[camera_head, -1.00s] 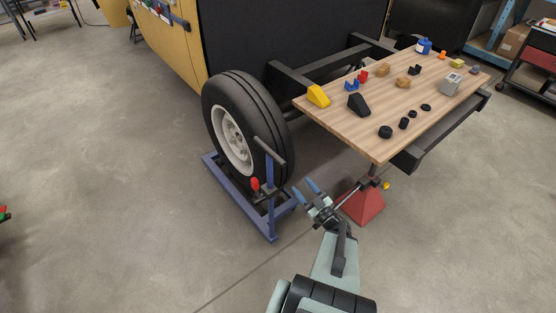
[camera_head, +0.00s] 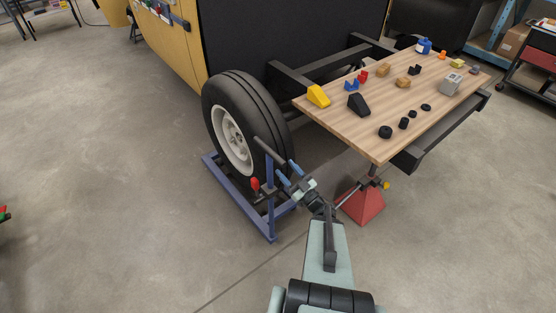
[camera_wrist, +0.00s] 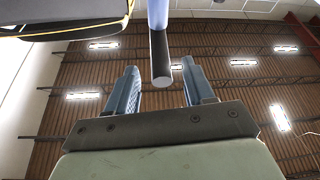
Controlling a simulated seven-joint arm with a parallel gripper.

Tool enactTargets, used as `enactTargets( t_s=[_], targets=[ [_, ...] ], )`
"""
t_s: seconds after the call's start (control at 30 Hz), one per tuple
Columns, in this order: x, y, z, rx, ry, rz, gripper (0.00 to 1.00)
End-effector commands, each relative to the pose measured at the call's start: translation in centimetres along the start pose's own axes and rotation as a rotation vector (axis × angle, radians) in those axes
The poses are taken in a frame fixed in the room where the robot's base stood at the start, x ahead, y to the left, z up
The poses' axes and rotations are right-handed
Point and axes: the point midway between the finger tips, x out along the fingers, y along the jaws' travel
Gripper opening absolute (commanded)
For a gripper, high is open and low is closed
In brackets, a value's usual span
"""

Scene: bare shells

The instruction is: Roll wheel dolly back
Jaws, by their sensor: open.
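The wheel dolly (camera_head: 240,205) is a blue floor frame with an upright post, a black handle bar on top and a red-knobbed lever. A large black tyre with a white rim (camera_head: 240,125) stands upright in it. My gripper (camera_head: 286,172) is open, with blue fingers pointing at the handle bar (camera_head: 268,150). In the wrist view, the bar's black end (camera_wrist: 160,58) shows between the two fingers, near tip level. I cannot tell whether it touches either finger.
A wooden table (camera_head: 350,125) with wedges and small parts lies right of the wheel. A red stand (camera_head: 363,206) is below its near corner, close to my arm. The dark vehicle body (camera_head: 290,45) is behind.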

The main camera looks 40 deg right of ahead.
Motion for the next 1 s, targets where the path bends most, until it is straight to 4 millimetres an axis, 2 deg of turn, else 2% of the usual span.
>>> enactTargets(
  t_s=[0.2,0.4,0.87,1.0],
  targets=[
    [3.1,0.0,0.1,0.0,0.0,-0.002,0.53],
    [5.0,0.0,0.0,0.0,0.001,0.0,0.53],
    [5.7,0.0,0.0,0.0,-0.001,0.001,0.53],
    [5.7,0.0,0.0,0.0,-0.001,0.001,0.4]
  ],
)
